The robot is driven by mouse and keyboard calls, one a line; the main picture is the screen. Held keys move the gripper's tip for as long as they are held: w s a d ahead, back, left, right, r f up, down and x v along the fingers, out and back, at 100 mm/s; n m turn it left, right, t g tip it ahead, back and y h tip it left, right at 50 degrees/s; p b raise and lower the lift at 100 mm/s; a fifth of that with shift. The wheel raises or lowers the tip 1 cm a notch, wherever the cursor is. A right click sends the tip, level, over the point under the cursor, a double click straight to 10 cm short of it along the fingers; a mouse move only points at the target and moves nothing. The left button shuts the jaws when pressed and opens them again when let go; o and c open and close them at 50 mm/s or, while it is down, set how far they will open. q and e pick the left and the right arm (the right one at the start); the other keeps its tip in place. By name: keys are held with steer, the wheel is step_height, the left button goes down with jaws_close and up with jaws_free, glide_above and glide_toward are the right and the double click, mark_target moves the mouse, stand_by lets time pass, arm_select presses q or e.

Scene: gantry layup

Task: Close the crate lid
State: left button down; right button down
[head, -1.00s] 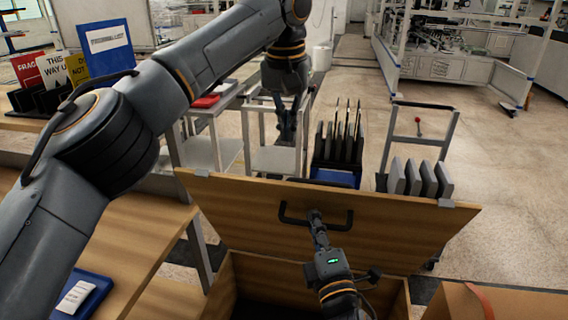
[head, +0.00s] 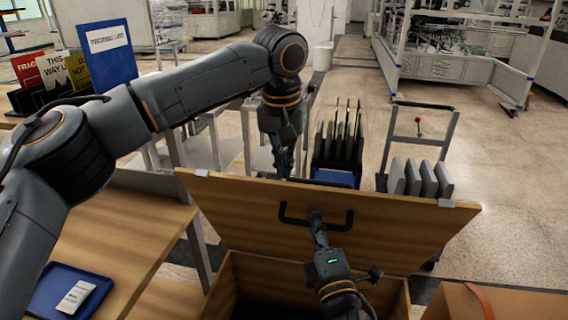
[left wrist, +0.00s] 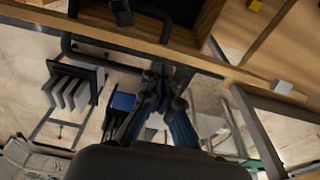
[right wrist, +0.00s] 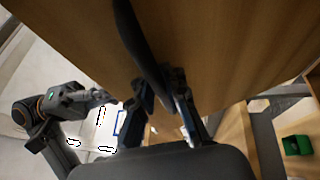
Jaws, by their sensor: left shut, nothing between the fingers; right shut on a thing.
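The wooden crate lid (head: 380,225) stands raised and tilted over the open crate (head: 235,290), whose dark inside shows below it. A black handle (head: 349,220) is on the lid's near face. My right gripper (head: 316,216) is shut on this handle; the right wrist view shows the handle (right wrist: 138,40) running to the fingers (right wrist: 165,95). My left gripper (head: 284,170) is shut and empty at the lid's top edge, apparently on its far side; its fingertips are partly hidden. The left wrist view shows its fingers (left wrist: 158,80) near the lid's edge.
A wooden table (head: 130,235) with a blue tray (head: 45,300) is at the left. Behind the lid stand a rack of dark panels (head: 340,140) and a cart with grey slabs (head: 428,178). A brown box (head: 500,303) sits at the lower right.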

steer(key=shift+r, duration=0.2)
arm_select(q)
steer(key=shift+s+a+f, duration=0.1)
steer(key=shift+s+f, duration=0.3)
steer(key=shift+s, duration=0.45)
arm_select(e)
steer(key=shift+d, duration=0.1)
arm_select(q)
steer(key=shift+s+f+t, duration=0.3)
steer(key=shift+s, duration=0.4)
arm_select(e)
steer(key=shift+w+d, duration=0.1)
steer(key=shift+d, duration=0.1)
steer(key=c, duration=1.6)
jaws_free()
steer(key=shift+c, duration=0.2)
arm_select(q)
steer(key=shift+s, duration=0.1)
arm_select(e)
steer(key=shift+o, duration=1.4)
steer(key=shift+a+r, duration=0.1)
steer(key=shift+a, duration=0.1)
arm_select(q)
steer(key=shift+a, duration=0.25)
steer(key=shift+w+r, duration=0.1)
steer(key=shift+w, duration=0.1)
